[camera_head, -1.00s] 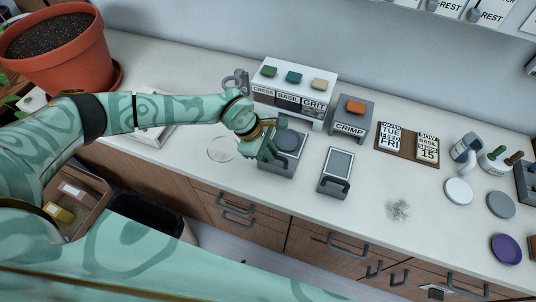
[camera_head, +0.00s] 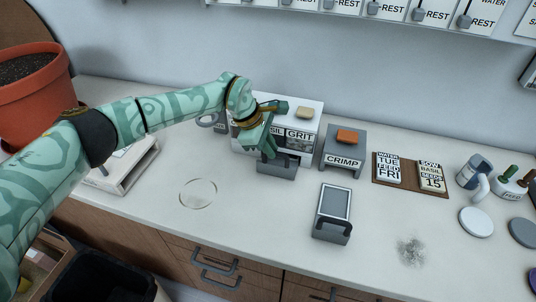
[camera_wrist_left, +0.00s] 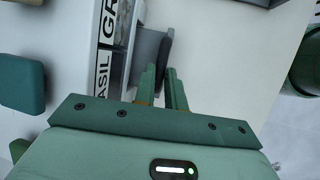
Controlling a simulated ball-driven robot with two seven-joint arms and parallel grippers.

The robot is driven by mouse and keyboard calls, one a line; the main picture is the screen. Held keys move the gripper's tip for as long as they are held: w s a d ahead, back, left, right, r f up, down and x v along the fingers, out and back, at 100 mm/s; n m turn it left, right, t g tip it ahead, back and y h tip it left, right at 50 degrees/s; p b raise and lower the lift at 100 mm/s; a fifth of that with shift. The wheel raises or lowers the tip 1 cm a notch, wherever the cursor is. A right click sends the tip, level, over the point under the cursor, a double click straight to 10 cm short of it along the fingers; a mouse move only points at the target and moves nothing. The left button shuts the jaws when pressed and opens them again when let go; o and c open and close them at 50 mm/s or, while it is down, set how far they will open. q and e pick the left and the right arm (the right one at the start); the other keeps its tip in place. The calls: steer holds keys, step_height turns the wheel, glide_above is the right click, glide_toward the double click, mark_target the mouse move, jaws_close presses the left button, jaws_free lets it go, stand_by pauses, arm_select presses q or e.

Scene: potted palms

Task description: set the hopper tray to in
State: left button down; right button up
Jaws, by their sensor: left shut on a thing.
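The white hopper (camera_head: 314,118), with CRESS, BASIL and GRIT labels partly hidden by my arm, stands at the back of the counter. The grey hopper tray (camera_head: 277,168) is low at its front, with only a short front part showing. My left gripper (camera_head: 268,151) reaches down in front of the hopper and is shut on the tray's handle. In the left wrist view, the gripper fingers (camera_wrist_left: 165,88) are at the dark handle (camera_wrist_left: 162,58), and the grey tray (camera_wrist_left: 146,46) runs under the hopper. My right gripper is not in view.
A grey CRIMP box (camera_head: 343,152) with an orange button stands right of the hopper. A clear round dish (camera_head: 198,194) lies to the left. The counter between them is clear.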

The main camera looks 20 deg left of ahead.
arm_select(q)
steer(key=shift+w+r, duration=0.15)
steer(key=shift+w, duration=0.05)
steer(key=c, duration=1.7)
jaws_free()
steer(key=shift+o, duration=1.2)
steer(key=shift+w, duration=0.1)
steer(key=p+v, duration=0.3)
steer(key=v, duration=1.3)
steer(key=shift+p, duration=0.3)
